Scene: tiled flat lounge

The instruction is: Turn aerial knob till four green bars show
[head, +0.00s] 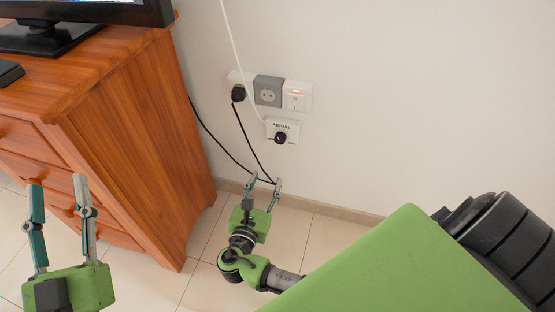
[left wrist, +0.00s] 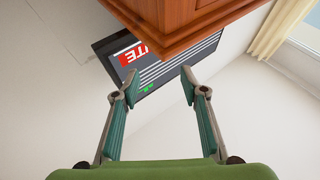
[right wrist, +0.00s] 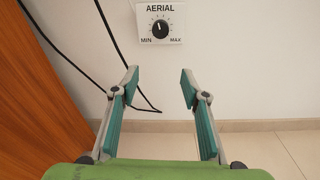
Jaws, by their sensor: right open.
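The aerial knob is a black dial (right wrist: 160,29) on a white plate marked AERIAL, MIN and MAX (right wrist: 150,10). Its pointer looks roughly upward. In the head view the knob (head: 280,138) is on the wall, below the sockets. My right gripper (head: 266,182) is open and empty, below the knob and apart from it. My left gripper (head: 58,186) is open and empty in front of the wooden cabinet. In the left wrist view the television screen (left wrist: 170,65) appears upside down, with a red sign and small green marks (left wrist: 148,88), too small to count.
The wooden cabinet (head: 130,130) stands on the left and bears the television (head: 85,12). Sockets (head: 268,91) with a black plug (head: 238,93) are above the knob. A white cable runs to the aerial plate, and black cables (head: 215,137) hang near my right gripper. Tiled floor is clear below.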

